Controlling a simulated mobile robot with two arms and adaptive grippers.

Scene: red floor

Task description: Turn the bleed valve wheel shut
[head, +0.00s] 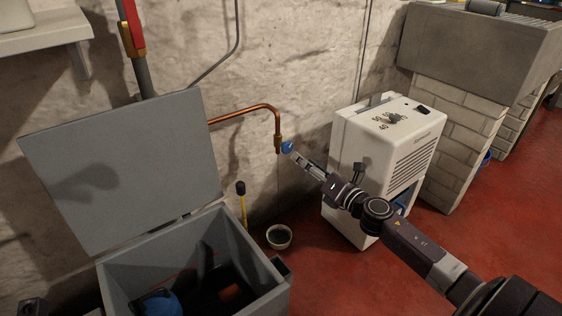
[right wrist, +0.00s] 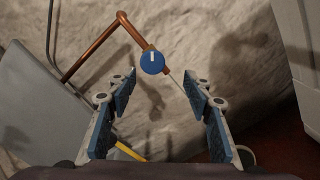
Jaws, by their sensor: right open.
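The bleed valve wheel (head: 288,147) is a small blue disc on the brass fitting at the end of a copper pipe (head: 245,112) on the wall. In the right wrist view the wheel (right wrist: 152,62) faces me, with an upright white mark near its top. My right gripper (head: 297,155) is close in front of the wheel in the head view. In the right wrist view its two blue-padded fingers (right wrist: 160,82) are spread apart and empty, with the wheel just beyond the tips. I cannot tell whether they touch it. I make out no left gripper.
A grey chest (head: 245,262) with its lid (head: 120,170) raised stands at the left, holding a blue item. A small pot (head: 279,237) sits on the floor below the valve. A white dehumidifier-like unit (head: 350,150) stands close right of the valve. Red floor (head: 440,240) is clear at the right.

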